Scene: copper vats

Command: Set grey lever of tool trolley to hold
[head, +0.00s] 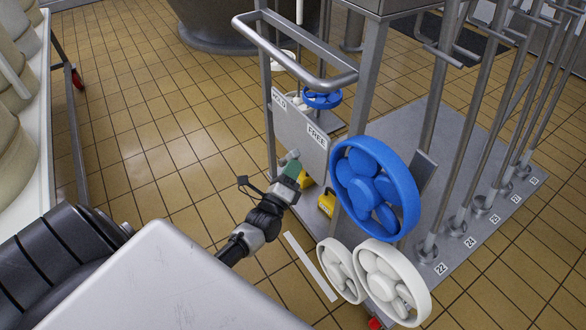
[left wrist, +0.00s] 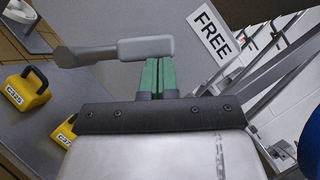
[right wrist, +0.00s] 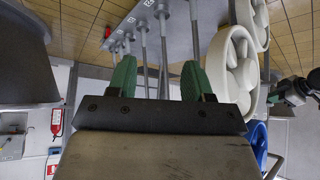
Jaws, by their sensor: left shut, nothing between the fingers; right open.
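The tool trolley's grey lever (left wrist: 145,47) lies nearly level in the left wrist view, its thick grip toward the FREE label (left wrist: 213,36). In the head view only a small bit of the lever (head: 290,155) shows beside the gripper. The panel there carries HOLD (head: 279,98) and FREE (head: 317,136) labels. My left gripper (head: 293,168) is shut and empty, its green fingertips (left wrist: 158,62) right at the underside of the grip; whether they touch, I cannot tell. My right gripper (right wrist: 158,78) is open and empty, away from the lever.
Yellow padlocks (head: 327,204) sit near the lever. A blue handwheel (head: 375,188) and white wheels (head: 391,282) stand to its right. The trolley's rail (head: 300,62) runs above. Upright rods stand on the numbered base plate (head: 462,257). Tiled floor is open at left.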

